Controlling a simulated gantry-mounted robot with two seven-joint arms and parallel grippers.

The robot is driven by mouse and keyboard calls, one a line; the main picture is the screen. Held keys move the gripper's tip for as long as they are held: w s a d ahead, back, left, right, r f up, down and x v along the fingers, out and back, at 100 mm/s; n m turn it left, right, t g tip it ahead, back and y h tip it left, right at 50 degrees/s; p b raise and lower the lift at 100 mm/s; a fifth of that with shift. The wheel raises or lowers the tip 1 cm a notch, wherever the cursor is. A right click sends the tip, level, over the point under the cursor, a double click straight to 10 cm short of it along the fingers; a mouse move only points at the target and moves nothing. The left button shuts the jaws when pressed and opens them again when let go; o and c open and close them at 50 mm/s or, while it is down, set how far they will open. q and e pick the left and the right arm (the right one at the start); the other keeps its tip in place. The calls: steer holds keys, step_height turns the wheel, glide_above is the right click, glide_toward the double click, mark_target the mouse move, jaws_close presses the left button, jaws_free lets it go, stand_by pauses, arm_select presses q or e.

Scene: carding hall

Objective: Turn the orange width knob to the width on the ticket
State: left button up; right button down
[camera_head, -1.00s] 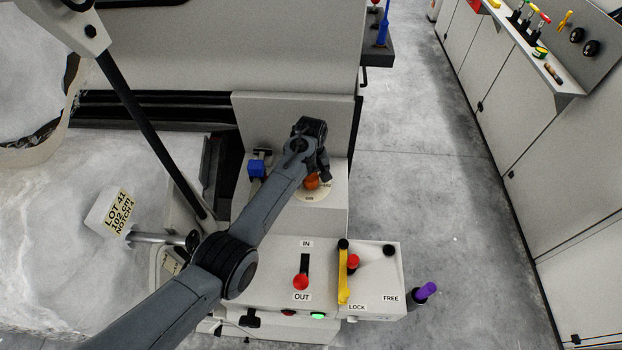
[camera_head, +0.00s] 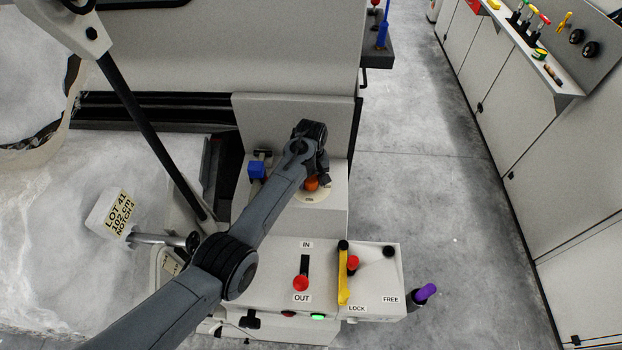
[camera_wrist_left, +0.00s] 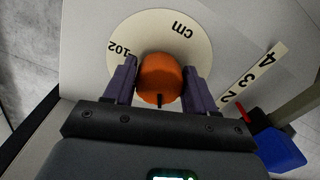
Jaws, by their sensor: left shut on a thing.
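The orange width knob (camera_head: 311,184) sits on a round cream dial (camera_head: 312,197) on the machine's side panel. My left gripper (camera_wrist_left: 158,70) is shut on the knob, one purple finger on each side, as the left wrist view shows. There the knob (camera_wrist_left: 160,80) has a dark mark at its lower edge, and the dial plate (camera_wrist_left: 185,52) shows "102" at its left and "cm" at its top right. Other dial figures are hidden. The ticket (camera_head: 118,213) at the left reads "LOT 41", "102 cm" and a notch line. My right gripper is out of view.
A blue-handled slider (camera_head: 257,169) stands left of the knob, with a numbered notch scale (camera_wrist_left: 252,75). In front are a red IN/OUT lever (camera_head: 301,283), a yellow lever (camera_head: 343,275) and a purple handle (camera_head: 427,291). The aisle floor (camera_head: 450,170) is clear.

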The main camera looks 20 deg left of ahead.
arm_select(q)
steer(key=shift+a+r+m+p, duration=0.1)
steer(key=shift+r+m+p, duration=0.1)
steer(key=shift+m+p, duration=1.5)
steer(key=shift+m, duration=0.3)
steer(key=m+p, duration=0.1)
steer(key=m, duration=0.1)
steer(key=shift+m, duration=0.4)
steer(key=m, duration=0.3)
steer(key=shift+a+f+m+p, duration=0.15)
steer(key=shift+m+p, duration=0.15)
steer(key=shift+p, duration=0.05)
steer(key=m, duration=0.2)
steer(key=shift+m, duration=0.4)
steer(key=m, duration=0.3)
steer(key=shift+w+m+b, duration=0.1)
steer(key=shift+m+b, duration=0.2)
steer(key=shift+b, duration=0.05)
steer(key=m+b, duration=0.1)
steer(key=m, duration=0.2)
steer(key=shift+a+f+m, duration=0.1)
steer(key=shift+m, duration=0.2)
steer(key=shift+m+b, duration=0.65)
steer(key=shift+m, duration=0.95)
